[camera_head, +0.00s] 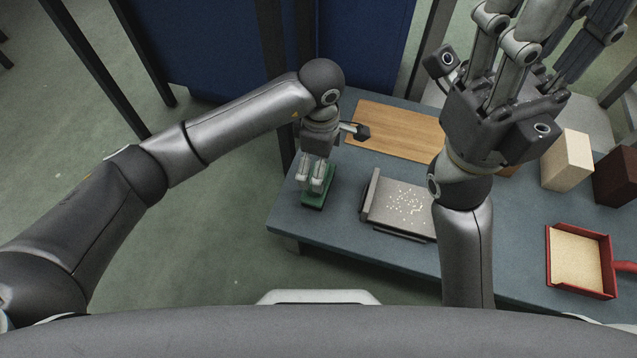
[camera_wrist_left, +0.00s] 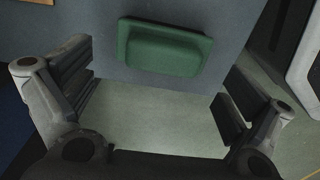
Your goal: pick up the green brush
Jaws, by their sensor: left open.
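The green brush (camera_head: 318,195) lies on the blue-grey table near its left edge. My left gripper (camera_head: 316,184) is over it, pointing down, and covers part of it. In the left wrist view the green brush (camera_wrist_left: 166,47) shows whole, as a green block with a raised middle. There the left gripper (camera_wrist_left: 155,100) has its two fingers wide apart, with nothing between the tips and the brush beyond them. My right gripper (camera_head: 540,50) is raised at the upper right, close to the head camera, with its fingers spread and nothing seen in them.
Right of the brush stands a grey dustpan-like tray (camera_head: 374,207) with pale bits on it. A wooden board (camera_head: 395,130) lies behind. A cream block (camera_head: 567,160), a dark brown block (camera_head: 617,177) and a red-rimmed tray (camera_head: 552,262) are farther right. The table (camera_head: 345,235) is clear in front.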

